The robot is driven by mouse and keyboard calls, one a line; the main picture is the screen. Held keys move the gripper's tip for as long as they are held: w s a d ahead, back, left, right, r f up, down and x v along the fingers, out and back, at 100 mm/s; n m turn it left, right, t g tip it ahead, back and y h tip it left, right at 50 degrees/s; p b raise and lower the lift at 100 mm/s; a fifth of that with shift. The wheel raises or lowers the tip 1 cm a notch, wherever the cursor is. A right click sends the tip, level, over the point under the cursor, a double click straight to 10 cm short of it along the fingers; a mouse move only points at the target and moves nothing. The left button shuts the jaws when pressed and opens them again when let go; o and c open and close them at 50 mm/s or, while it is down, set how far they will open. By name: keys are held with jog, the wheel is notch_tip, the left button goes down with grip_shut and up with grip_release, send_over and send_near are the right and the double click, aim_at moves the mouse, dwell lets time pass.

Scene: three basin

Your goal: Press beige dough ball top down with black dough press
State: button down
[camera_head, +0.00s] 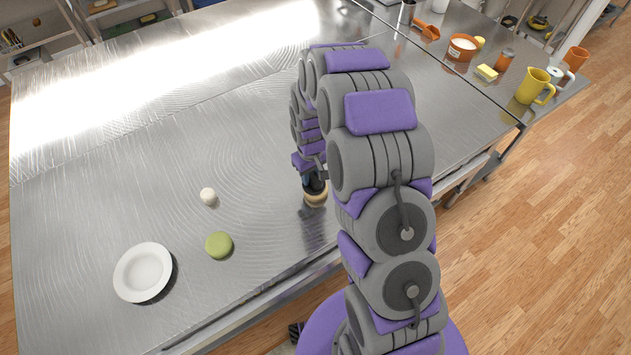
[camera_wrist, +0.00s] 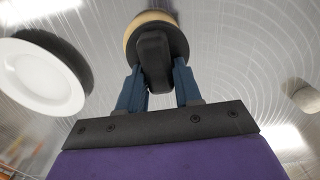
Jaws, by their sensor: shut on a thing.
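My gripper (camera_wrist: 158,78) is shut on the black dough press (camera_wrist: 154,50), with a blue finger on each side of it in the wrist view. In the head view the dark press (camera_head: 315,184) is partly hidden by my arm. A beige round body, apparently the beige dough (camera_head: 316,198), shows directly beneath the press, close above or on the metal table. In the wrist view a beige rim (camera_wrist: 134,29) sticks out past the black base. The press hides most of the beige body, so I cannot tell how flat it is.
A small white ball (camera_head: 208,196) and a flat green round piece (camera_head: 219,245) lie left of my gripper on the metal table (camera_head: 110,190). A white plate (camera_head: 143,272) is at the front left. Cups and containers, including a yellow pitcher (camera_head: 533,86), stand at the back right.

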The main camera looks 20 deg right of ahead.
jog(key=shift+r, duration=0.1)
dwell(0.3)
jog(key=shift+r+p, duration=0.4)
jog(key=shift+r, duration=1.1)
jog(key=shift+f, duration=0.25)
jog(key=shift+f+b, duration=0.35)
jog(key=shift+f, duration=1.35)
jog(key=shift+r+p, duration=0.4)
jog(key=shift+r, duration=1.1)
jog(key=shift+r, duration=0.1)
